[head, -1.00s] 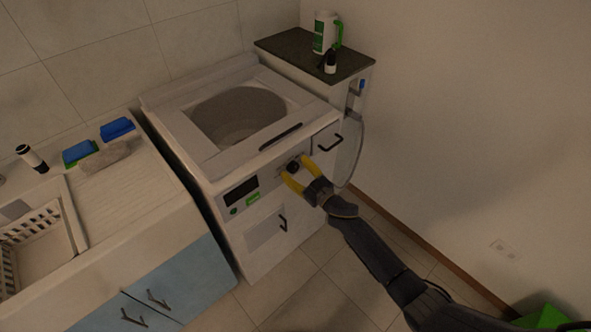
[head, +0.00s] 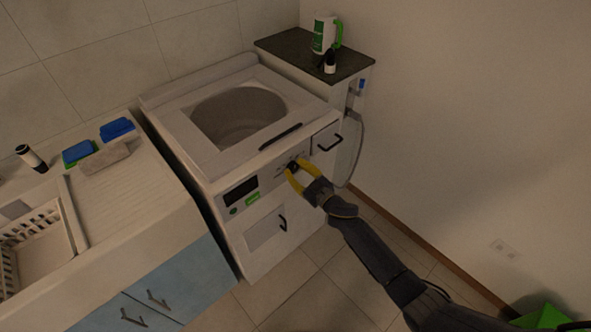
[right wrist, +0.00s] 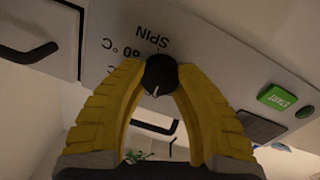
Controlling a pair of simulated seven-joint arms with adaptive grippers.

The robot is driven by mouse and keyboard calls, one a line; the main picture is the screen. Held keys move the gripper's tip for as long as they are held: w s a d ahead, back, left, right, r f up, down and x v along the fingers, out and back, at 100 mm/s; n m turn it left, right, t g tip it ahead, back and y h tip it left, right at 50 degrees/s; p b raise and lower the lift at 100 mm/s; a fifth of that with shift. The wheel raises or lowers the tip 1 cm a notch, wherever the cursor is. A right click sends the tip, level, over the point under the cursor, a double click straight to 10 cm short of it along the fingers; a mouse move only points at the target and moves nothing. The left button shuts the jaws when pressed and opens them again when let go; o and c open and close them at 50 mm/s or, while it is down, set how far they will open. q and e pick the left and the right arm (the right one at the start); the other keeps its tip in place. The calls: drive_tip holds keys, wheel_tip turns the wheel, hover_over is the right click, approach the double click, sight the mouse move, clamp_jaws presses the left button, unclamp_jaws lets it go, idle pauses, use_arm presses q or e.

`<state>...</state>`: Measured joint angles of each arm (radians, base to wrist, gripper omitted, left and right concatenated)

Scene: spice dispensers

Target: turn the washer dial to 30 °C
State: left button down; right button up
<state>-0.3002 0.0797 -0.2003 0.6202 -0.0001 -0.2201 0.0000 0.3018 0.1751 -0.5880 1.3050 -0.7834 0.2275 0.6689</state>
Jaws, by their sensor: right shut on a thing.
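The washer (head: 190,150) stands in the middle of the head view, with its round drum opening on top. Its black dial (right wrist: 160,72) sits on the front panel, and a white mark on it faces the lower part of the right wrist view. The printed labels SPIN and 60 °C show upside down beside the dial; another °C label is partly hidden by a finger. My right gripper (head: 298,169) has its yellow fingers on both sides of the dial, shut on it. The 30 °C label is not readable. My left gripper is not in view.
A green START button (right wrist: 277,97) and a dark display (head: 240,190) are on the same panel. A dark-topped cabinet (head: 290,42) with a green-white jug (head: 322,35) stands behind right. A sink counter (head: 150,185) is at left. The floor in front is clear.

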drive_tip(key=n, duration=0.5)
drive_tip(key=shift+a, duration=0.1)
drive_tip(key=shift+n+y, duration=0.3)
drive_tip(key=shift+n, duration=1.7)
drive_tip(key=shift+a, duration=0.1)
drive_tip(key=o, duration=1.3)
drive_tip(key=shift+o, duration=0.2)
drive_tip(key=shift+s, duration=0.1)
drive_tip(key=v, duration=1.2)
drive_tip(key=shift+f, duration=0.1)
